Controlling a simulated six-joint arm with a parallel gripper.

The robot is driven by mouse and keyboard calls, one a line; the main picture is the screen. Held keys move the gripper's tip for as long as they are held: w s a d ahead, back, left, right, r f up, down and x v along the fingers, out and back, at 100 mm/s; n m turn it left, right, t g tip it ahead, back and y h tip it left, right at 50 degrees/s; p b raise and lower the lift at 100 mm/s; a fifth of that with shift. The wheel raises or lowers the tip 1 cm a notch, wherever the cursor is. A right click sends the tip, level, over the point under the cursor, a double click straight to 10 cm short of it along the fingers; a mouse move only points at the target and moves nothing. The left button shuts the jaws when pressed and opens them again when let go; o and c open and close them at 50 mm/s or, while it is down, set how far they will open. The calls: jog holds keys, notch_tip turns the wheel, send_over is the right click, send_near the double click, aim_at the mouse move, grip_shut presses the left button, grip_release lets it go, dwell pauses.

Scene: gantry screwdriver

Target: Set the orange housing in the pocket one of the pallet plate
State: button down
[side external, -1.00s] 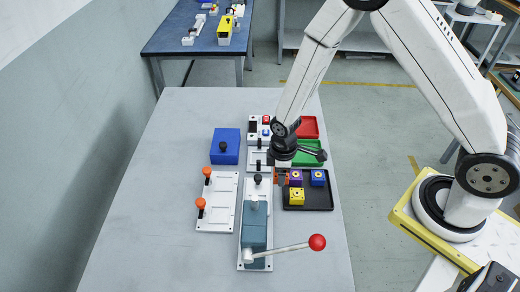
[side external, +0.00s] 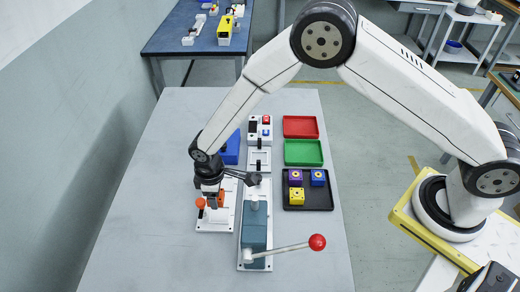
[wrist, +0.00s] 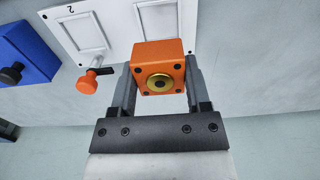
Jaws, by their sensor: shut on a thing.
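The orange housing (wrist: 158,66) is a cube with a brass ring on its face. My gripper (wrist: 157,85) is shut on it, one finger on each side. In the side view the housing (side external: 221,199) and my gripper (side external: 214,201) are over the white pallet plate (side external: 215,224). The wrist view shows the plate (wrist: 124,22) with a rectangular pocket marked 2 (wrist: 84,32) and another pocket partly behind the housing. An orange-knobbed clamp (wrist: 88,84) stands at the plate's edge. I cannot tell whether the housing touches the plate.
A blue block with a black knob (wrist: 25,55) stands beside the plate. Right of the plate is a grey-blue fixture (side external: 255,230) with a red-ball lever (side external: 317,242). A black tray (side external: 318,203) holds purple, blue and yellow cubes. The table's left side is clear.

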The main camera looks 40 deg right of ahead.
aim_at(220, 215)
jog(key=shift+f, duration=0.2)
jog(key=shift+f, duration=2.7)
jog(key=shift+f, duration=0.75)
dwell(0.8)
grip_release()
jog(key=shift+r, duration=0.15)
dwell(0.3)
jog(key=shift+r, duration=3.85)
